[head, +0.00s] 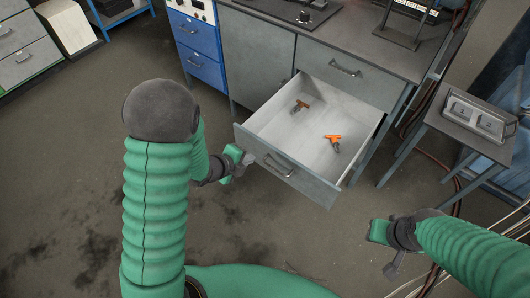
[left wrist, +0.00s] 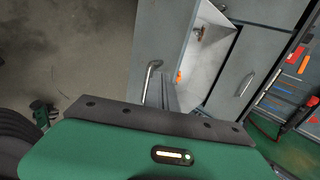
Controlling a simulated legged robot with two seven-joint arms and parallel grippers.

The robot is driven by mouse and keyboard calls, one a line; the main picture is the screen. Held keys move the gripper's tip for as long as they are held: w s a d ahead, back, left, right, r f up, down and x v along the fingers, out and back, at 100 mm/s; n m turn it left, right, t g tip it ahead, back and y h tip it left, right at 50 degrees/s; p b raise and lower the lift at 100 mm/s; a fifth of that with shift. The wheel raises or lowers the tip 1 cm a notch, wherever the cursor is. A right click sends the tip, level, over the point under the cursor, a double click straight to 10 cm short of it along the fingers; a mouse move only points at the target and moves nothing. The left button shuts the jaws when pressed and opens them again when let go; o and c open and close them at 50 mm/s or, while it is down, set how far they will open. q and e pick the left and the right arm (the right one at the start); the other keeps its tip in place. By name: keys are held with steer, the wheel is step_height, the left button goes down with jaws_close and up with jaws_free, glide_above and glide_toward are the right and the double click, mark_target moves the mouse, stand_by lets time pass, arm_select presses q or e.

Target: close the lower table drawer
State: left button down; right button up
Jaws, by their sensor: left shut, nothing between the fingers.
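The lower table drawer (head: 318,128) is pulled far out of the grey workbench, its light interior facing up. Its front has a metal handle (head: 278,165). My left gripper (head: 243,162) is shut and empty, just left of the drawer front near the handle; I cannot tell whether it touches. In the left wrist view the drawer handle (left wrist: 150,80) and the open drawer interior (left wrist: 207,50) lie ahead of the gripper. My right gripper (head: 392,268) hangs over the floor, right of and apart from the drawer; its fingers are too small to read.
Two orange-and-dark tools lie in the drawer, one at the back (head: 299,106) and one nearer the front (head: 333,141). The upper drawer (head: 345,70) is closed. A small side table (head: 470,135) stands right. The floor (head: 70,170) at left is clear.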

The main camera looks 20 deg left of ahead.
mark_target(269, 149)
arm_select(q)
steer(key=w+d+f, duration=0.1)
steer(key=w, duration=0.1)
steer(key=w+d+f, duration=0.1)
steer(key=w, duration=0.1)
steer(key=w+d+f+b, duration=0.1)
steer(key=w, duration=0.1)
steer(key=shift+w+f, duration=0.15)
steer(key=shift+w, duration=0.5)
